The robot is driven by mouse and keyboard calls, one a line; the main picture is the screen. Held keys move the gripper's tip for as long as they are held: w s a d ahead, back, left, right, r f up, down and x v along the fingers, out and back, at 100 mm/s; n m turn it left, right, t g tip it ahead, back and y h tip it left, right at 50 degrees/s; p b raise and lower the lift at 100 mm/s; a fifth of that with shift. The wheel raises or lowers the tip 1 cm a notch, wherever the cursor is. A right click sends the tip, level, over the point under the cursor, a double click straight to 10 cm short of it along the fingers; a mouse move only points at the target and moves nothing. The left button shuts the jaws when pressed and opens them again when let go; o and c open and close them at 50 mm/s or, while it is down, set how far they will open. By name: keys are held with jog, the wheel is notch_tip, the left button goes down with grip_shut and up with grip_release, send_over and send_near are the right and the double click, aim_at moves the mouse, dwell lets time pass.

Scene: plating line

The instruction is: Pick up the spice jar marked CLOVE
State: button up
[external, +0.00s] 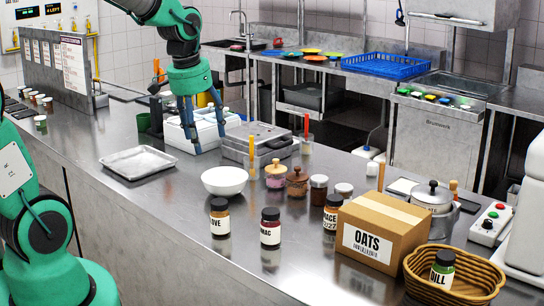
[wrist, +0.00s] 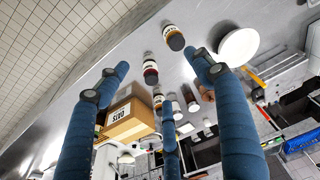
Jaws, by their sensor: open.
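The jar whose label reads "OVE" (external: 220,219), the visible end of CLOVE, stands upright on the steel counter in front of the white bowl. It has a dark lid and brownish contents. In the wrist view a jar beside the bowl, apparently this one (wrist: 174,38), is near the top centre, label unreadable. My gripper (external: 207,140) is open and empty, its blue fingers pointing down above the counter. It is behind and left of the jar, clear of it. In the wrist view the spread fingers (wrist: 163,75) hold nothing.
The white bowl (external: 224,181) stands close behind the jar. A DILL jar (external: 442,274) sits in a basket (external: 476,267). A metal tray (external: 138,162) lies left.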

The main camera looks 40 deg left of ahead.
jog(key=n+g+p, duration=0.1)
jog(key=g, duration=0.1)
send_over(219, 202)
notch_tip(219, 202, down, 13)
jog(key=shift+w+f, duration=0.1)
jog(key=shift+f, duration=0.25)
jog(key=shift+f, duration=0.1)
jog(key=shift+f+b, duration=0.3)
jog(key=shift+f, duration=3.9)
jog(key=shift+f, duration=0.1)
jog(key=shift+f+b, duration=0.4)
jog(key=shift+f, duration=2.1)
